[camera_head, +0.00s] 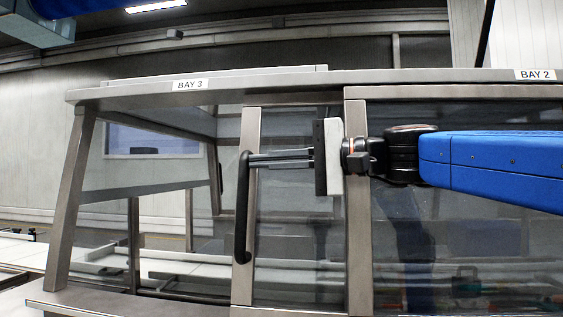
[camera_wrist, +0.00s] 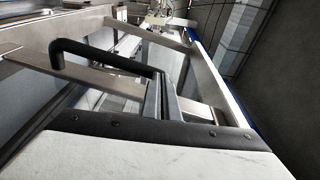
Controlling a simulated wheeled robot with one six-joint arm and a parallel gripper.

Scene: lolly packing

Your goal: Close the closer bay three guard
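The closer bay three guard (camera_head: 297,240) is a framed clear panel under the BAY 3 label (camera_head: 190,85). It stands at the right side of the bay, with an open gap on its left. Its black bar handle (camera_head: 241,207) is upright on the panel's left frame post. My gripper (camera_head: 250,159) reaches in from the right, its two fingers close together and tips at the handle's upper end. In the wrist view the handle (camera_wrist: 105,60) runs leftward from the fingers (camera_wrist: 162,85). They appear to meet the handle's side, not clasp it; exact contact is unclear.
A fixed BAY 2 panel (camera_head: 460,220) lies behind my arm on the right. A slanted metal post (camera_head: 70,200) bounds the bay on the left. A metal top rail (camera_head: 300,82) runs above, and a sill (camera_head: 130,303) below.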

